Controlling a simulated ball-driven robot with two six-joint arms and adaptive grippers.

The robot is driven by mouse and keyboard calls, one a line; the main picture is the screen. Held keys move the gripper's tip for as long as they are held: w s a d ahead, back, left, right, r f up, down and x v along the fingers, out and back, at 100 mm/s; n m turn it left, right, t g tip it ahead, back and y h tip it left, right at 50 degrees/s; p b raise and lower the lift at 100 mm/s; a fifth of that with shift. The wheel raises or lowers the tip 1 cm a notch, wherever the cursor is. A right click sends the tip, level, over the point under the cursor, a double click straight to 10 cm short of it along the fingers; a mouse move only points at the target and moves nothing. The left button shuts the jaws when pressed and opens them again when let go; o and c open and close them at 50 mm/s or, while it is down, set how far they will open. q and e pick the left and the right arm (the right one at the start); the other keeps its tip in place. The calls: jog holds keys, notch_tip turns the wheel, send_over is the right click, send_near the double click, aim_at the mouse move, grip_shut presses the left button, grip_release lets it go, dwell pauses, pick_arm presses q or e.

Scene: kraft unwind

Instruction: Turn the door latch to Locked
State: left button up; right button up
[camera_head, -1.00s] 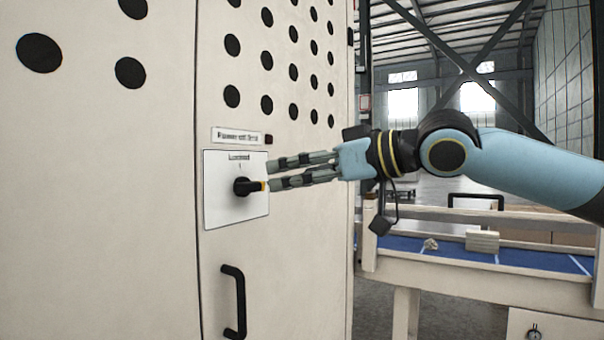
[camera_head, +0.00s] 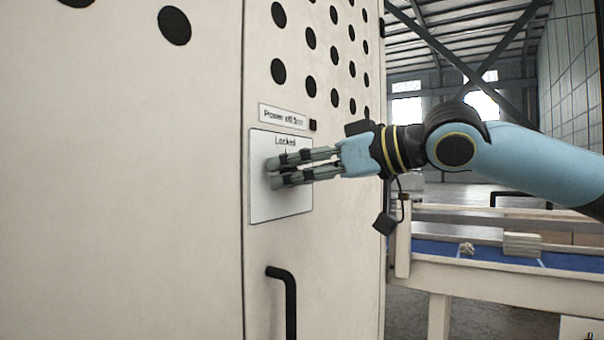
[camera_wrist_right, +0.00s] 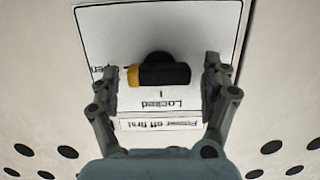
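The door latch (camera_wrist_right: 165,75) is a short black bar handle with a yellow tip, on a white label plate (camera_head: 262,205) on the cream cabinet door. In the right wrist view its yellow tip points left, toward partly hidden lettering. The word Locked (camera_wrist_right: 158,103) appears upside down below it there, and above the fingers in the head view (camera_head: 286,141). My right gripper (camera_head: 273,174) is at the plate, hiding the latch in the head view. In the wrist view its open fingers (camera_wrist_right: 160,80) stand on either side of the latch, with gaps visible. My left gripper is out of view.
A "Power off first" sign (camera_head: 284,117) sits above the plate. A black door handle (camera_head: 290,305) juts out below. A workbench with a blue top (camera_head: 500,252) stands at the right, carrying a pale block (camera_head: 522,244).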

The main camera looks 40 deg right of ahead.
jog(key=shift+c, duration=1)
jog(key=shift+w, duration=0.15)
jog(key=shift+c, duration=1.1)
jog(key=c, duration=0.6)
jog(key=shift+a+n+p, duration=0.1)
jog(key=shift+n+p, duration=0.2)
jog(key=shift+n, duration=0.2)
jog(key=shift+c, duration=0.2)
jog(key=shift+n+h, duration=0.4)
jog(key=shift+n, duration=1)
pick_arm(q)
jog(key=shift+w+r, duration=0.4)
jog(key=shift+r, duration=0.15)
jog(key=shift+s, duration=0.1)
pick_arm(e)
jog(key=shift+t, duration=0.3)
